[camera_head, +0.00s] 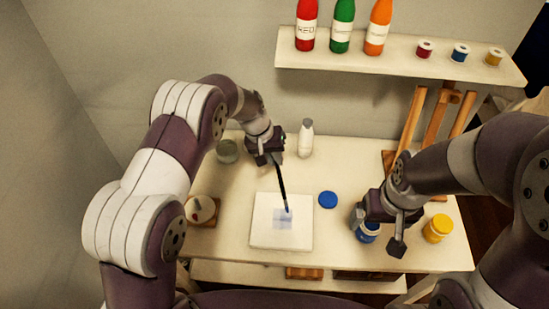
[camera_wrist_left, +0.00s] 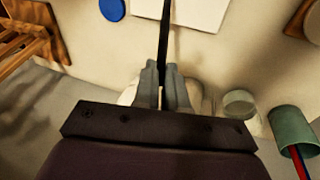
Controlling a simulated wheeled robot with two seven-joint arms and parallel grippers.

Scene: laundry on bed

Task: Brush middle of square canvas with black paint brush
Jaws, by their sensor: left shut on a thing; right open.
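The white square canvas (camera_head: 262,236) lies flat on the table, with a pale blue square patch (camera_head: 284,217) near its middle. My left gripper (camera_head: 268,158) is shut on the black paint brush (camera_head: 281,187), behind the canvas. The brush slants down, and its tip is over or at the blue patch; I cannot tell if it touches. In the left wrist view the brush (camera_wrist_left: 165,35) runs up from between the fingers (camera_wrist_left: 164,85) to the canvas edge (camera_wrist_left: 205,14). My right gripper (camera_head: 383,225) is open near the blue paint jar (camera_head: 368,234), partly covering it.
A blue lid (camera_head: 328,200) lies right of the canvas, and a yellow jar (camera_head: 438,229) stands further right. A white bottle (camera_head: 306,138) stands at the back. A green cup (camera_wrist_left: 294,132) stands beside my left gripper. A shelf (camera_head: 400,66) holds bottles and small jars.

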